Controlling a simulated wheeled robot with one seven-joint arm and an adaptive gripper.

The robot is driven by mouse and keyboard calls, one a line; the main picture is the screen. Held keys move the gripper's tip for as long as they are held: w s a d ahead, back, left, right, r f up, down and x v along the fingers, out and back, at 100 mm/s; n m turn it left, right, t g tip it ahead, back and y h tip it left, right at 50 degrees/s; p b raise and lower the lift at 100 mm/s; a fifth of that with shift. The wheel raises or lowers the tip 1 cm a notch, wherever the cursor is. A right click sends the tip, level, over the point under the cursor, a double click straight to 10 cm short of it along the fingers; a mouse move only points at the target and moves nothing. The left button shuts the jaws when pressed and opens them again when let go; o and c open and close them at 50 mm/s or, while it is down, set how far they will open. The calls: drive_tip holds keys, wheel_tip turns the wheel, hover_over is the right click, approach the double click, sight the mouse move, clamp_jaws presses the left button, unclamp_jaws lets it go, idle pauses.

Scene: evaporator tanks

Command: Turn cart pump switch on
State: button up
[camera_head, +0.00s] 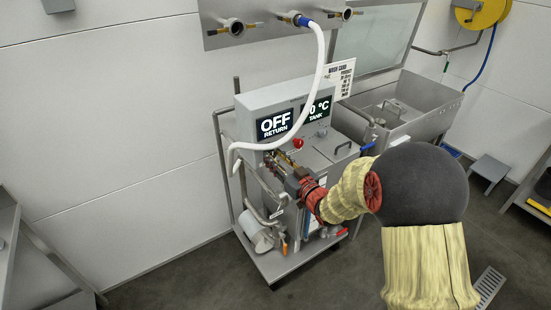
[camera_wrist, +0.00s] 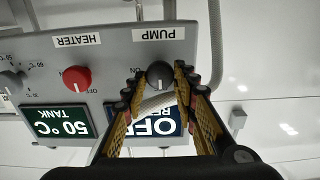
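The wash cart (camera_head: 262,98) stands against the wall, with its control panel facing me. In the wrist view, which shows the panel upside down, the dark grey pump switch (camera_wrist: 160,75) is a round knob beside the "PUMP" label (camera_wrist: 154,34), with "ON" and "OFF" marks. My gripper (camera_wrist: 160,70) is at the panel with its fingertips on either side of the knob, apart enough to leave what look like small gaps. In the head view my gripper (camera_head: 282,163) hides the knob. The display (camera_head: 275,124) reads "OFF RETURN".
The red heater knob (camera_wrist: 76,78) sits beside the pump switch, with the "50 °C TANK" display (camera_wrist: 60,121) near it. A white hose (camera_head: 319,70) hangs across the front of the cart. A steel sink (camera_head: 410,100) stands to the right.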

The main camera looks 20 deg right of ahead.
drive_tip(key=c, duration=0.6)
drive_tip(key=shift+m, duration=0.3)
drive_tip(key=m+p, duration=0.2)
drive_tip(key=shift+d+r+m, duration=0.1)
drive_tip(key=shift+m, duration=0.3)
drive_tip(key=m+p, duration=0.3)
drive_tip(key=m, duration=0.1)
drive_tip(key=shift+m, duration=0.3)
drive_tip(key=m+p, duration=0.3)
drive_tip(key=m, duration=0.2)
drive_tip(key=shift+d, duration=0.1)
drive_tip(key=shift+f+m+p, duration=0.15)
drive_tip(key=shift+m+p, duration=0.55)
drive_tip(key=shift+m, duration=0.55)
drive_tip(key=shift+f+m+p, duration=0.15)
drive_tip(key=shift+m+p, duration=0.5)
drive_tip(key=shift+m, duration=0.6)
drive_tip(key=o, duration=1.1)
drive_tip(key=shift+w, duration=0.1)
